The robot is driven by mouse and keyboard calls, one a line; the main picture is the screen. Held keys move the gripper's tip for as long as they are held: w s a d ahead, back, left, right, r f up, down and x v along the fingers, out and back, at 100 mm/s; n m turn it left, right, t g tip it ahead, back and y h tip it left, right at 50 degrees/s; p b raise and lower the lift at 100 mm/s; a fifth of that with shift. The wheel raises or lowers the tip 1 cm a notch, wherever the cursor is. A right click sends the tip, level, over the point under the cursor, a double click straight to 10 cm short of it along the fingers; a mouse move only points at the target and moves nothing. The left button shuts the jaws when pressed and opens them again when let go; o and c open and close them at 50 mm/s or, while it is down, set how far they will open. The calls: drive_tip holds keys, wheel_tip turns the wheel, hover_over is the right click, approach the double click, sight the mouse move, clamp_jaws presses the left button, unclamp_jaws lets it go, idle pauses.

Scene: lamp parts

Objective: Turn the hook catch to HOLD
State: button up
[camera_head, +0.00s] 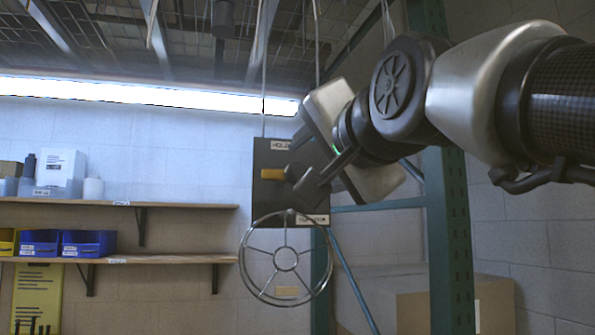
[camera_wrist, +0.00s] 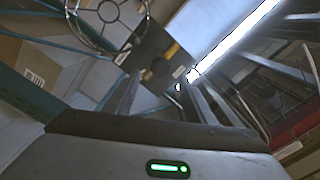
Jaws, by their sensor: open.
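A dark panel (camera_head: 262,205) hangs upright on thin cables in the head view. A HOLD label (camera_head: 281,145) is at its top, and another label (camera_head: 313,219), too small to read surely, is at its lower right. The hook catch's yellow handle (camera_head: 272,174) points left from a dark round hub, between the labels. In the wrist view the yellow handle (camera_wrist: 172,50) and dark hub (camera_wrist: 160,69) show ahead, between the finger lines. My gripper (camera_head: 304,164) is open and empty at the panel's right, its fingers partly covering the hub. The fingers also show in the wrist view (camera_wrist: 160,82); contact cannot be told.
A wire wheel-like frame (camera_head: 286,258) hangs just below the panel, overlapping its lower edge. A green post (camera_head: 449,230) and a cardboard box (camera_head: 420,305) stand at the right. Shelves (camera_head: 180,258) with blue bins (camera_head: 88,243) are at the left wall.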

sight(293, 175)
drive_tip(key=p+x, duration=0.2)
drive_tip(key=x, duration=1)
drive_tip(key=shift+f+p, duration=0.1)
drive_tip(key=shift+p, duration=0.2)
drive_tip(key=shift+c, duration=0.2)
